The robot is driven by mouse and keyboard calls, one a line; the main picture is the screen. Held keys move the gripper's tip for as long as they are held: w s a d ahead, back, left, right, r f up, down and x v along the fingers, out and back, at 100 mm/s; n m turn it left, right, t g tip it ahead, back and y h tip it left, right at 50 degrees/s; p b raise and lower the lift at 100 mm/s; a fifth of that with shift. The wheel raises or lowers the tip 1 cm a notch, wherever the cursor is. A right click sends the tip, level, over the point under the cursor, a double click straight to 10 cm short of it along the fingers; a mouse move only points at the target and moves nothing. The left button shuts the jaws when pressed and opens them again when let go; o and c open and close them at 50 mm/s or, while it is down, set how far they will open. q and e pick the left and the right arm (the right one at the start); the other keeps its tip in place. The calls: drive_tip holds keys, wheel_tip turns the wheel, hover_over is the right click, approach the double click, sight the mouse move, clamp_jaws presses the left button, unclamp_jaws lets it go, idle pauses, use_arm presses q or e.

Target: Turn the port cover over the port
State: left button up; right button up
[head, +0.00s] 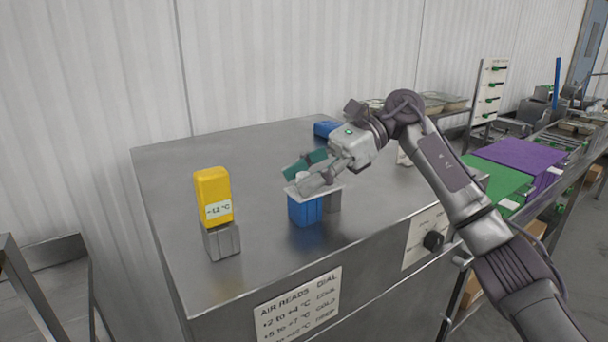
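My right gripper (308,176) reaches down from the right over the steel counter. Its fingers are at a white plate (333,192) that lies on top of a blue block (305,211). A teal piece (305,165) shows at the fingers, tilted. I cannot tell whether the fingers are closed on the plate or on the teal piece. No part is clearly readable as the port cover, and the gripper hides much of this spot. A port opening is not visible. My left gripper is not in view.
A yellow unit (212,196) reading -12 °C stands in a grey holder (222,242) on the counter (170,190). A blue object (325,128) lies at the back. A black dial (433,240) and a sign (298,305) are on the front. Counter space between is clear.

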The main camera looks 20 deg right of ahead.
drive_tip(key=v, duration=1.2)
idle(0.5)
